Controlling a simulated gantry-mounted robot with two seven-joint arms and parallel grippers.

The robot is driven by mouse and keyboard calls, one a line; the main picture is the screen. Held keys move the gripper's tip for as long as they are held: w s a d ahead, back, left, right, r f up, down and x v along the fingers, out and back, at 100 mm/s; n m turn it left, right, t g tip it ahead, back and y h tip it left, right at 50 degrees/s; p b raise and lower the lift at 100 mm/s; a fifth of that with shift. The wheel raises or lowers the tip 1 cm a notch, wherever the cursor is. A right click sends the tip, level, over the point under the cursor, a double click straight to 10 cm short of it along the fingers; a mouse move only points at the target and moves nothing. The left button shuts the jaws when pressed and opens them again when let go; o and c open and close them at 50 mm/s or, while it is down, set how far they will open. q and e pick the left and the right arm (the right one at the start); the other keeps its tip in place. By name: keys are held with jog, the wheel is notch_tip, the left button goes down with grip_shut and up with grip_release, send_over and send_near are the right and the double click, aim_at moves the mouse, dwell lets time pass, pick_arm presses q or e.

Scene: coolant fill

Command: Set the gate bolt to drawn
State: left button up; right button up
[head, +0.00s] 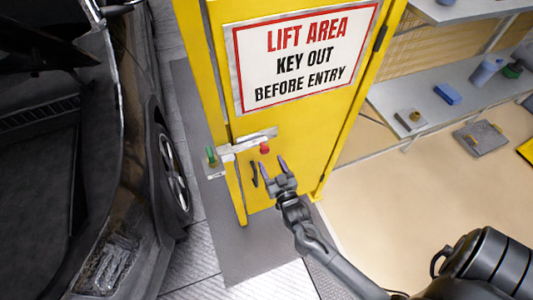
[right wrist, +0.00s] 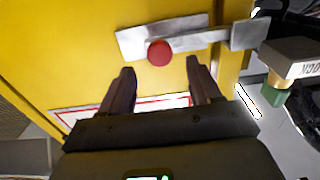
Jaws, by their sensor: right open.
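The yellow gate (head: 290,130) has a grey sliding bolt (head: 243,145) with a red round knob (head: 265,148). My right gripper (head: 268,166) is open and empty, just in front of and below the knob. In the right wrist view the knob shows between and beyond the open fingertips (right wrist: 160,66). Contact with it cannot be told. My left gripper is not in view.
A green and brass piece (head: 211,156) sits at the bolt's left end. A dark handle (head: 254,174) is on the gate below the bolt. A dark car (head: 130,150) stands at left. Shelves (head: 440,85) with small items are at right. Open floor (head: 400,200) lies right of the gate.

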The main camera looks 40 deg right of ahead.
aim_at(266, 152)
jog(key=shift+x, duration=2.6)
grip_shut()
